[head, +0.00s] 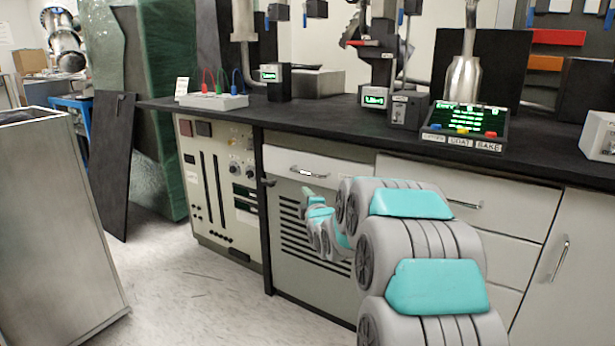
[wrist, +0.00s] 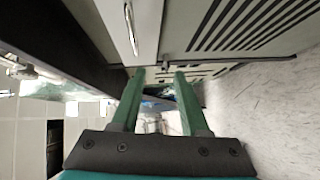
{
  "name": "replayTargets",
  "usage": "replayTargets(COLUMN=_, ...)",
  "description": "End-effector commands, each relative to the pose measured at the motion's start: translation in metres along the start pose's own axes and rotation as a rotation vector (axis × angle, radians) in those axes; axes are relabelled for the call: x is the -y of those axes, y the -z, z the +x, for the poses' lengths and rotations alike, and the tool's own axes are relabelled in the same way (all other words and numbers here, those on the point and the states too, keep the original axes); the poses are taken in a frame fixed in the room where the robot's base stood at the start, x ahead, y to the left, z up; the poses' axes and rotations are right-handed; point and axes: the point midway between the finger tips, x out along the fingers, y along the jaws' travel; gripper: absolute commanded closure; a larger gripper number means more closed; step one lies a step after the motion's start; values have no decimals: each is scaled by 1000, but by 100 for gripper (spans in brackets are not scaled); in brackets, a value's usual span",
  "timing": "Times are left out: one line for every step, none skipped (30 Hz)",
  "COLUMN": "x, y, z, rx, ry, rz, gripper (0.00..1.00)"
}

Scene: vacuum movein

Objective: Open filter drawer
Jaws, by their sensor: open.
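A white drawer (head: 280,158) with a metal bar handle (head: 308,172) is shut under the black counter, above a slatted vent panel. I cannot read which drawer is the filter drawer. My gripper (head: 307,191) is in front of the cabinet, just below this handle in the picture. In the wrist view my gripper (wrist: 157,75) shows two green fingers spread apart with nothing between them. A white drawer front (wrist: 148,25) with a handle (wrist: 129,28) lies above the left finger there, apart from the fingers. My arm hides part of the cabinet.
More drawers and a door with a handle (head: 562,258) are at the right. A control panel (head: 218,185) stands left of the vent (head: 285,215). The counter (head: 330,120) carries several instruments. A metal cabinet (head: 55,220) is at far left, with clear floor (head: 190,290) between.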

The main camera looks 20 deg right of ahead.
Motion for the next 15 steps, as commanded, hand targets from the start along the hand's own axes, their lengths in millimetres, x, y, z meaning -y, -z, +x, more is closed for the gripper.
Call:
replayTargets(x=-3, y=-9, z=10, rx=2, ry=-55, rz=-49, gripper=55)
replayTargets(x=-7, y=-12, z=15, rx=2, ry=-90, rz=-80, gripper=55)
replayTargets(x=-11, y=-17, z=20, rx=4, ry=-128, rz=-116, gripper=55)
replayTargets(x=-15, y=-20, z=22, rx=6, ry=-158, rz=-141, gripper=55)
replayTargets(x=-18, y=-22, z=24, rx=8, ry=-182, rz=-163, gripper=55)
replayTargets(x=-21, y=-25, z=26, rx=11, ry=-206, rz=-186, gripper=55)
replayTargets(x=-23, y=-26, z=28, rx=13, ry=-223, rz=-199, gripper=55)
replayTargets(x=-24, y=-27, z=28, rx=15, ry=-236, rz=-210, gripper=55)
replayTargets(x=-25, y=-28, z=30, rx=16, ry=-247, rz=-222, gripper=55)
replayTargets(x=-26, y=-29, z=30, rx=17, ry=-252, rz=-227, gripper=55)
replayTargets(x=-27, y=-29, z=32, rx=18, ry=-255, rz=-230, gripper=55)
replayTargets(x=-28, y=-29, z=33, rx=17, ry=-258, rz=-232, gripper=55)
replayTargets(x=-28, y=-29, z=35, rx=17, ry=-259, rz=-233, gripper=55)
replayTargets(x=-29, y=-28, z=37, rx=17, ry=-260, rz=-233, gripper=55)
replayTargets(x=-31, y=-28, z=40, rx=17, ry=-261, rz=-232, gripper=55)
